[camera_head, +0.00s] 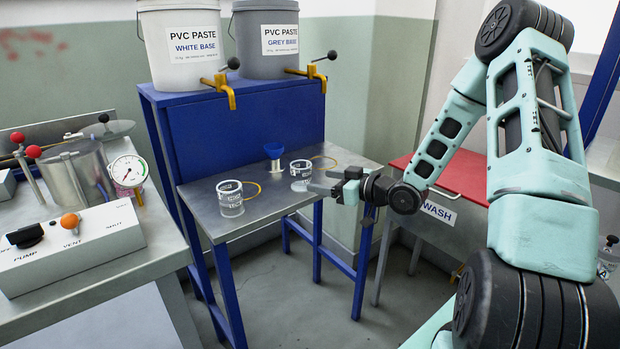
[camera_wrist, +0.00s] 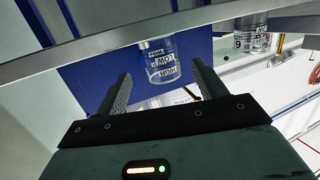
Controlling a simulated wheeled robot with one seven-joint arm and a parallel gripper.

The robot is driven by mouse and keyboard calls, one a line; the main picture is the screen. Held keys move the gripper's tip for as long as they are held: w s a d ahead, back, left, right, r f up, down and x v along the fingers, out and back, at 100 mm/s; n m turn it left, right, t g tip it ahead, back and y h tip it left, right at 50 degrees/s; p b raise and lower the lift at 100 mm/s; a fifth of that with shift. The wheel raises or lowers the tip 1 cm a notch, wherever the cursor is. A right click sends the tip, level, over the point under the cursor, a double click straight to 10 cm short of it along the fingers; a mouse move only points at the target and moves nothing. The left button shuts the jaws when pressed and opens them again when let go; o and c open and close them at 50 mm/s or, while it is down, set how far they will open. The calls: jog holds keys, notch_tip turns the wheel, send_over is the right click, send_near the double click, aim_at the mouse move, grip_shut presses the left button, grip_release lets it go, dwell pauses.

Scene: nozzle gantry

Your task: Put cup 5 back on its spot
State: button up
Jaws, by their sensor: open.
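Two clear cups with black print stand upright on the steel table (camera_head: 262,205): a left cup (camera_head: 230,199) and a right cup (camera_head: 299,174). A thin yellow ring shows beside each, a left ring (camera_head: 252,190) and a right ring (camera_head: 325,162). I cannot read which cup is number 5. My gripper (camera_head: 316,184) is open at the right cup. In the wrist view, a printed cup (camera_wrist: 160,62) shows between the fingers of my gripper (camera_wrist: 158,85); touching cannot be told. The other cup (camera_wrist: 252,38) is farther right there, its digit unclear.
A blue stand holds white (camera_head: 185,45) and grey (camera_head: 265,40) paste buckets with yellow taps. A red-topped wash unit (camera_head: 445,175) is at right. A pump bench (camera_head: 75,245) is at left.

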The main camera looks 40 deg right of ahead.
jog(key=shift+v, duration=1.2)
